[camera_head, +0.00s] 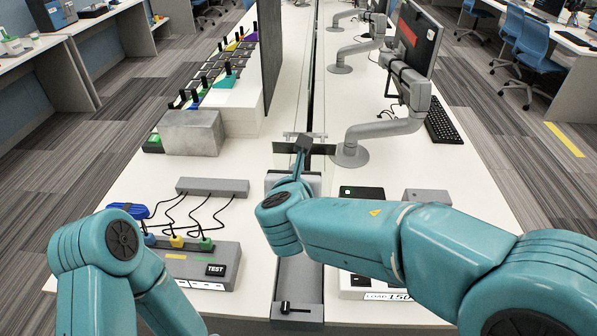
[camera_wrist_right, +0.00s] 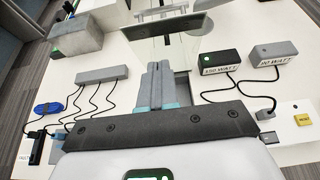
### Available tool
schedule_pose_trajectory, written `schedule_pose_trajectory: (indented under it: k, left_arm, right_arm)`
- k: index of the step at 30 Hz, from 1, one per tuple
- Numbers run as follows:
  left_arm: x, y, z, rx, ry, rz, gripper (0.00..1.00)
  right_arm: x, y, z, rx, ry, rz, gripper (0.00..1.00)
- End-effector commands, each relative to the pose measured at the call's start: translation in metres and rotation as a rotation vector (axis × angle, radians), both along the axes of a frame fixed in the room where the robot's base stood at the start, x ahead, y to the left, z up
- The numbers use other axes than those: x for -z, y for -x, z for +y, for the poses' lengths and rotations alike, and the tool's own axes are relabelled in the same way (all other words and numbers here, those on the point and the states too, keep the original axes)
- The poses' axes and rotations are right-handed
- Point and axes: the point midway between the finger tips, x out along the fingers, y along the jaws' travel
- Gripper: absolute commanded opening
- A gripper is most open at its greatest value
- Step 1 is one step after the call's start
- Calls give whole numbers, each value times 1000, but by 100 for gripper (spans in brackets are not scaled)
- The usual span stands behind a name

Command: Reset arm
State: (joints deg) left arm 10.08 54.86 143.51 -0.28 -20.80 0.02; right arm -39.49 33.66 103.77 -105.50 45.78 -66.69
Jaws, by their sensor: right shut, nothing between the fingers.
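My right arm reaches in from the right in the head view, bent over the middle of the white bench. Its gripper (camera_head: 303,143) points away, partly hidden behind the wrist. In the right wrist view the two grey fingers of this gripper (camera_wrist_right: 158,70) are together, with nothing held. My left arm is folded at the lower left of the head view. Its gripper is out of sight.
A 150-watt box (camera_wrist_right: 220,62) and another watt-labelled box (camera_wrist_right: 273,52) sit right. A monitor arm (camera_head: 385,129) stands behind.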

Motion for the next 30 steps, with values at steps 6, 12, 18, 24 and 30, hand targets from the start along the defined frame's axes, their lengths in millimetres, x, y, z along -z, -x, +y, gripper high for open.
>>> schedule_pose_trajectory:
  k: [6,12,18,24,30]
  left_arm:
    - [2,0,0,0,0,0,43]
    - [2,0,0,0,0,0,43]
    - [2,0,0,0,0,0,43]
    - [2,0,0,0,0,0,43]
    - [2,0,0,0,0,0,43]
  right_arm:
    - [-8,15,0,0,0,1,0]
    - [22,18,-10,36,-52,88,0]
    - [157,59,-52,314,-372,507,0]
    - [290,160,-89,1029,-949,962,0]
    - [357,241,-114,2118,-1578,932,0]
